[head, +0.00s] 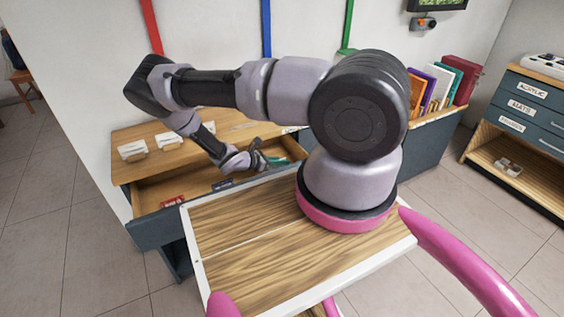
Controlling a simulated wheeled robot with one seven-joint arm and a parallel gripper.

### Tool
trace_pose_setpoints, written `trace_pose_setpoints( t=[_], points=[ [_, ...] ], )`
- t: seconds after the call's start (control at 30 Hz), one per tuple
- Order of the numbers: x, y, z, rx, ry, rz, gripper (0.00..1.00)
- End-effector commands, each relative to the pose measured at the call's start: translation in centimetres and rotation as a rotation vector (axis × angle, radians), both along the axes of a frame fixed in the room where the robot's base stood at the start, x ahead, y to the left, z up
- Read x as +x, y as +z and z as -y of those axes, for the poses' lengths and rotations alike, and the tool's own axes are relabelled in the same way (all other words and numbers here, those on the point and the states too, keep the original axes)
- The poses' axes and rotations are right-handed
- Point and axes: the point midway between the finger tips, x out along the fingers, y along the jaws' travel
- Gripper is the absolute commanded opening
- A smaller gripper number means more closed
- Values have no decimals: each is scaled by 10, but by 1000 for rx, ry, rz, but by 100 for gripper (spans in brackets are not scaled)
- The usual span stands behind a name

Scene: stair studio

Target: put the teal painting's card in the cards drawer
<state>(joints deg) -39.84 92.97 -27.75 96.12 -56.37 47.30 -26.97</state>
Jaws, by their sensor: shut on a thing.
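My gripper (257,158) is low over the right part of an open drawer (148,192) in the wooden-topped cabinet. It is shut on a small teal-green card (277,160), which shows just right of the fingers. Whether the card touches the drawer floor I cannot tell. A red label or card (172,202) and a dark blue one (222,185) are along the drawer's front. No teal painting can be made out.
White cards in holders (132,151) stand on the cabinet top. Coloured folders (440,85) stand upright at the right. A chest with labelled drawers (525,108) is at far right. Red, blue and green strips (266,28) hang on the wall.

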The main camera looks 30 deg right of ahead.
Motion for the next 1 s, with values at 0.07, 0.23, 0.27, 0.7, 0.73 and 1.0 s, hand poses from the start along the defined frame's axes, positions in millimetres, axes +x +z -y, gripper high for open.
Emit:
trace_pose_setpoints(
  t=[0.07, 0.23, 0.27, 0.7, 0.73, 1.0],
  points=[
    [0, 0, 0, 0, 0, 0, 0],
    [0, -2, 0, 0, 0, -1, 37],
    [0, -2, 0, 0, 0, -1, 37],
    [0, 5, -13, 2, 3, 0, 37],
    [0, 7, -17, 2, 3, 0, 37],
    [-1, 30, -71, 1, 2, 2, 37]
  ],
)
